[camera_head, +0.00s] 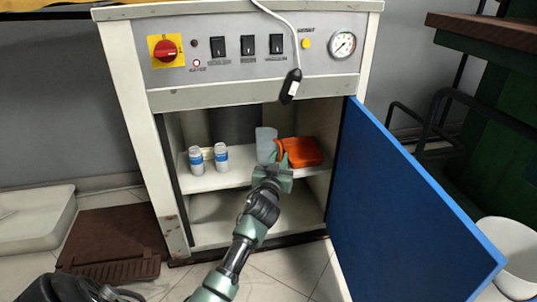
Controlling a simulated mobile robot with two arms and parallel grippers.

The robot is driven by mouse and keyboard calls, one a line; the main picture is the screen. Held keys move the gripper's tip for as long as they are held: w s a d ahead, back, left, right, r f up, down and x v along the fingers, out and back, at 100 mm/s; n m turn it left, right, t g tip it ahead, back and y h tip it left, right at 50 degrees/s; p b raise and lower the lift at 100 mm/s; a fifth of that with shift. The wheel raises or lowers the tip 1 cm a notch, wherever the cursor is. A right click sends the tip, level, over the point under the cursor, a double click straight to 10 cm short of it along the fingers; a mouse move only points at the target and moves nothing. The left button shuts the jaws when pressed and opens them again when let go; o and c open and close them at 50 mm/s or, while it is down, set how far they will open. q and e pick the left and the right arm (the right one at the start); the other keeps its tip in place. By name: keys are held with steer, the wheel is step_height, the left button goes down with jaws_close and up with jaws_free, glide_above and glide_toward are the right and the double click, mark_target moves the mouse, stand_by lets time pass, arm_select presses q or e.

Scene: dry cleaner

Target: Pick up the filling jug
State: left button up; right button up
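A pale grey-blue jug-like thing (265,140) stands on the cabinet's inner shelf, near the middle. I take it for the filling jug, but my gripper covers its lower part. A small curved orange piece shows at its right side; I cannot tell whether it is a handle. My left gripper (269,172) is directly in front of it, reaching in from below. Its fingertips overlap the jug's base in the picture, so I cannot tell whether they touch it or how far they are open. My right gripper is not in view.
An orange boxy thing (303,152) lies close on the right. Two white bottles with blue bands, a left one (196,160) and a right one (221,158), stand on the shelf (225,181). The open blue door (390,210) bounds the right side. A cable with a black switch (291,86) hangs above.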

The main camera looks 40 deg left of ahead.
arm_select(q)
jaws_close()
stand_by(1.4)
